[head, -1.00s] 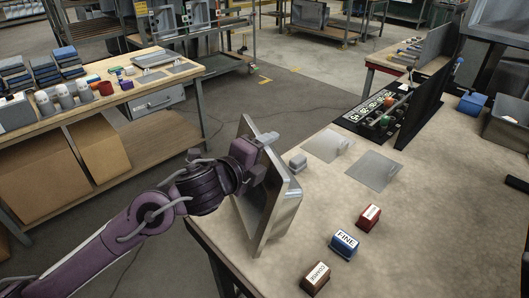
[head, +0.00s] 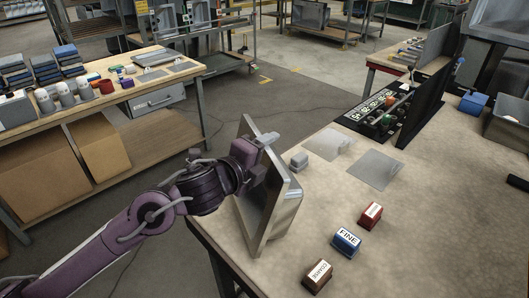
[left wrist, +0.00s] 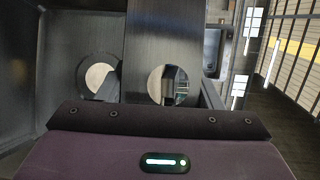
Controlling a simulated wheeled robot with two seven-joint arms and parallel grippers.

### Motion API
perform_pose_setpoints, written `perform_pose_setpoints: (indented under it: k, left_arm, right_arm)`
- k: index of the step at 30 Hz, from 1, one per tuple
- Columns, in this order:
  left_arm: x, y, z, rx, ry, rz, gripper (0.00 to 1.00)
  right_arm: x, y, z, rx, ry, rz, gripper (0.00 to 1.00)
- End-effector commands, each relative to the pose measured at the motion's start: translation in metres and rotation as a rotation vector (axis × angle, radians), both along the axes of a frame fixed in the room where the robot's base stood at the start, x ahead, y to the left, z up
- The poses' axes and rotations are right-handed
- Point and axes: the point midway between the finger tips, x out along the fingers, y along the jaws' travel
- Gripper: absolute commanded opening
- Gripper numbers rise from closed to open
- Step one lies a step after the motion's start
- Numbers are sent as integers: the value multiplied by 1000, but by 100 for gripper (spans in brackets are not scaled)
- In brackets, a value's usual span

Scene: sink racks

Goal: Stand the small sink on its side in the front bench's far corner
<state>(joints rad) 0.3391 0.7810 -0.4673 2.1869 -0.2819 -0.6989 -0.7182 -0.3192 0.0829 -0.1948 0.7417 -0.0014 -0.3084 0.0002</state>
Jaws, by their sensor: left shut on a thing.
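The small sink (head: 283,212) is a grey metal basin standing tilted on its side at the left edge of the front bench (head: 430,225). My left gripper (head: 262,146) is shut on the sink's upper rim, with my arm coming in from the left. In the left wrist view, dark metal walls of the sink (left wrist: 60,60) with round holes fill the left and middle, close in front of the gripper. The fingertips are partly hidden by the sink. Whether its lower edge rests fully on the bench is hard to tell. My right gripper is not in view.
A small grey block (head: 299,161) and flat grey sheets (head: 373,170) lie just right of the sink. Red (head: 370,215), blue (head: 345,242) and brown (head: 317,276) labelled blocks stand nearer. The bench's right middle is clear.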

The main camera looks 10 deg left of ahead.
Motion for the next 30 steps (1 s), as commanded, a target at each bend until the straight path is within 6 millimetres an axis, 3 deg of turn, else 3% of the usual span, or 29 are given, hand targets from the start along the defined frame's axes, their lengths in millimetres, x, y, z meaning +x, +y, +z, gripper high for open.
perform_pose_setpoints:
  k: [8, 9, 14, 25, 30]
  left_arm:
    - [0, 0, -1, -4, -6, 0, 9]
    - [0, 0, -2, -4, -6, 0, 65]
    - [0, 0, -3, -4, -6, 0, 85]
    - [0, 0, -6, 0, -1, 0, 85]
    - [0, 0, -6, -1, -3, 0, 85]
  right_arm:
    - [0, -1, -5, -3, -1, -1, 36]
    - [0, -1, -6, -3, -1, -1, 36]
    - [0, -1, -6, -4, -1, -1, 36]
    - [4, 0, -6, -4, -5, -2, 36]
    - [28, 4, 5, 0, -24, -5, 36]
